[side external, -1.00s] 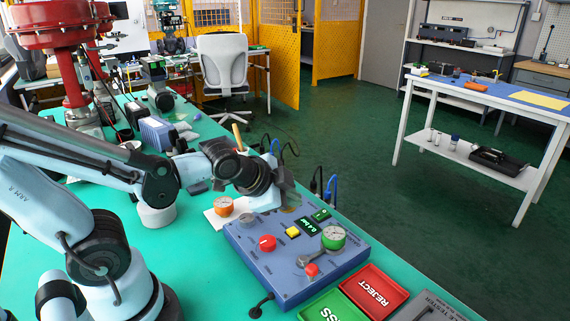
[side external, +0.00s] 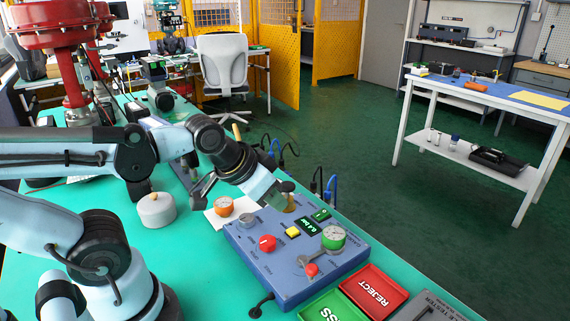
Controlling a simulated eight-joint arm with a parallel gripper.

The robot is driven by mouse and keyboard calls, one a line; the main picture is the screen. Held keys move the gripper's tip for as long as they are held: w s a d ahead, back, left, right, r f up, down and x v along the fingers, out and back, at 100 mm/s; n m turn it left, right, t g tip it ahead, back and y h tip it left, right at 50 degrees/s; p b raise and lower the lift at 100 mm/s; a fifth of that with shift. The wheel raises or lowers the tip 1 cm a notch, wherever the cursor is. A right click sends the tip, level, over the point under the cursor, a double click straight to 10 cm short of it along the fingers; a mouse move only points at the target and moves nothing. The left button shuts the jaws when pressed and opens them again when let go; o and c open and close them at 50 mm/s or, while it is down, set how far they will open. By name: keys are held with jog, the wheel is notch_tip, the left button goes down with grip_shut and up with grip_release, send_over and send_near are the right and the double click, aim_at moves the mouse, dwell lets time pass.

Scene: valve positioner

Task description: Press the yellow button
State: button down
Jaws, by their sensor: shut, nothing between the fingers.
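The button is in plain view.
A red REJECT tray (side external: 374,292) and a green tray (side external: 333,306) lie right.

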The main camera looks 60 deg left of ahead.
notch_tip(320, 180, up, 5)
jog(key=g, duration=0.7)
send_over(293, 230)
jog(key=shift+r, duration=0.15)
notch_tip(293, 230, down, 14)
dwell(0.8)
jog(key=shift+f, duration=0.95)
jog(key=shift+r, duration=0.1)
notch_tip(293, 230, up, 14)
jog(key=shift+r, duration=0.2)
dwell(0.4)
